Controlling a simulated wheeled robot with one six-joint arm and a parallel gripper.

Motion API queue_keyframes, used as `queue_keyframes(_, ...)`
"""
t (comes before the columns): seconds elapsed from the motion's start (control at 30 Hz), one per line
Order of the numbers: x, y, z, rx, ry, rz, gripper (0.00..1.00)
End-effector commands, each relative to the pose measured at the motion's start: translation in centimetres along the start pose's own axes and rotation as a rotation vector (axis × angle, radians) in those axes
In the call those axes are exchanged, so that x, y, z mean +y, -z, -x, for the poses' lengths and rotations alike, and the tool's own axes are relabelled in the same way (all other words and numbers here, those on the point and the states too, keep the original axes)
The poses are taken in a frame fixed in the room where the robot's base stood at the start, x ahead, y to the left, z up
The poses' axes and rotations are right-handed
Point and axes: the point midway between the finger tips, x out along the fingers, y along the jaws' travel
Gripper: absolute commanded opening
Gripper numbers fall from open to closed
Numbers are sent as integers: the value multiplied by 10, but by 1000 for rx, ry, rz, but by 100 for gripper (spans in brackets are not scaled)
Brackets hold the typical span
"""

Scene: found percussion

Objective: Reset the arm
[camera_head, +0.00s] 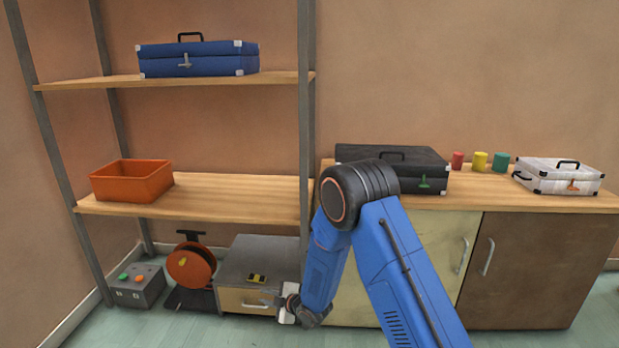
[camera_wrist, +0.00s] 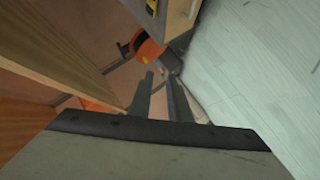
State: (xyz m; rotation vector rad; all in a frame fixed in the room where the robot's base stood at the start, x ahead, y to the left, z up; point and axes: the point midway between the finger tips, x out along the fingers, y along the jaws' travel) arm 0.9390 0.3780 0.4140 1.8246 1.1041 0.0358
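My blue arm reaches down in front of the cabinet in the head view, bent at a dark elbow joint. My gripper (camera_head: 287,303) is low, near the floor, in front of the right side of a grey drawer unit (camera_head: 262,258). In the wrist view my gripper (camera_wrist: 160,76) shows two dark fingers with a gap between them and nothing held. An orange reel (camera_head: 191,265) stands left of the drawer unit; it also shows beyond the fingertips in the wrist view (camera_wrist: 150,48).
A shelf rack holds a blue case (camera_head: 198,59) and an orange bin (camera_head: 132,181). A grey button box (camera_head: 137,287) stands on the floor. A black case (camera_head: 420,170), several coloured cans and a white case (camera_head: 558,176) sit on the cabinet. The floor (camera_wrist: 250,70) at right is clear.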

Motion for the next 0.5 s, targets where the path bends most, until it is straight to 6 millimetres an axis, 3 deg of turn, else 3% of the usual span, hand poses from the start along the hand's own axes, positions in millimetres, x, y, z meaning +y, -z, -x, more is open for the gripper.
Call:
queue_keyframes(0.03,19,-1,12,-27,-8,-16,17)
queue_keyframes(0.2,65,-11,53,-124,-16,-87,17)
queue_keyframes(0.5,130,-24,139,-288,-39,-233,17)
